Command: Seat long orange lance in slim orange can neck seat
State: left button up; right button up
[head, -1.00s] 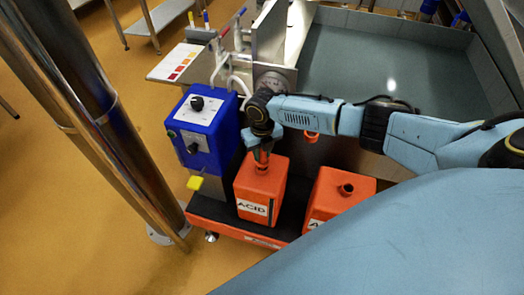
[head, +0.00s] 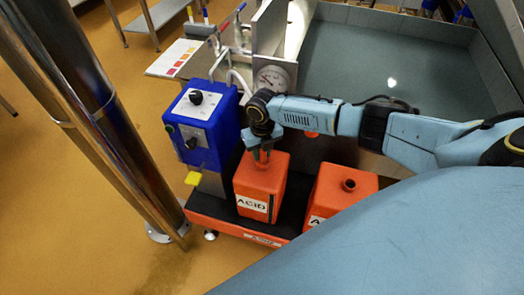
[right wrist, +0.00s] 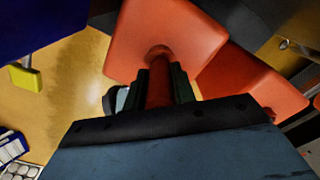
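The slim orange can (head: 256,184), labelled ACID, stands upright on the black-topped orange base. My right gripper (head: 262,157) is just above its neck. In the right wrist view the gripper fingers (right wrist: 165,85) are shut on the orange lance (right wrist: 158,88), whose visible part is short. The lance's far end meets the neck of the slim can (right wrist: 190,35). The fingers hide part of the neck, so I cannot tell how deep the lance sits. My left gripper is not in view.
A second orange can (head: 335,198) with an open neck stands to the right. A blue control box (head: 205,125) with knobs is on the left, a yellow tab (head: 193,179) below it. A steel post (head: 85,110) rises at far left. A large steel vat (head: 385,60) lies behind my arm.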

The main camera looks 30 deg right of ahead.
jog(key=o, duration=0.4)
jog(key=shift+o, duration=0.2)
notch_tip(320, 180, up, 7)
jog(key=shift+f+p, duration=0.1)
jog(key=shift+p, duration=0.65)
notch_tip(320, 180, up, 6)
jog(key=shift+f+p, duration=0.1)
jog(key=shift+p, duration=0.3)
jog(key=shift+r, duration=0.45)
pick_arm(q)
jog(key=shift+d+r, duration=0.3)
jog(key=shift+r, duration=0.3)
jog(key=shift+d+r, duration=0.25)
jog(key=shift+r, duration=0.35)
